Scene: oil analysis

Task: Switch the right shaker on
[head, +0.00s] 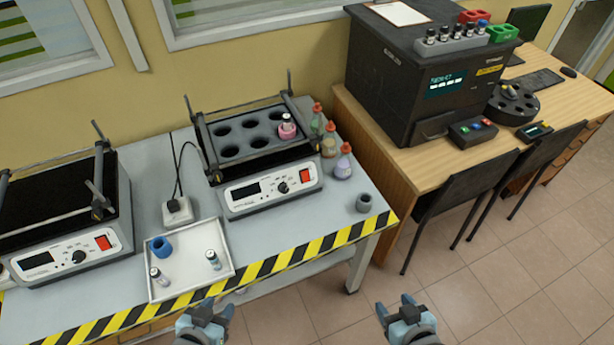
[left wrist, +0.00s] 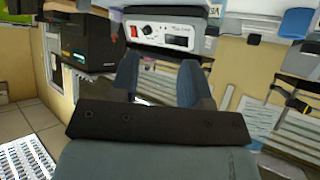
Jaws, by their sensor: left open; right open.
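The shaker also shows at the top of the left wrist view (left wrist: 168,33). My left gripper (head: 216,308) is open and empty in front of the table's striped edge, below the shaker. My right gripper (head: 394,304) is open and empty over the floor, right of the table.
The left shaker (head: 75,257) has its own red switch. A white tray (head: 190,287) holds a blue ring and two vials. Several red-capped bottles (head: 343,162) and a grey cup (head: 363,202) stand right of the right shaker. A wooden desk (head: 400,150) and chairs are at right.

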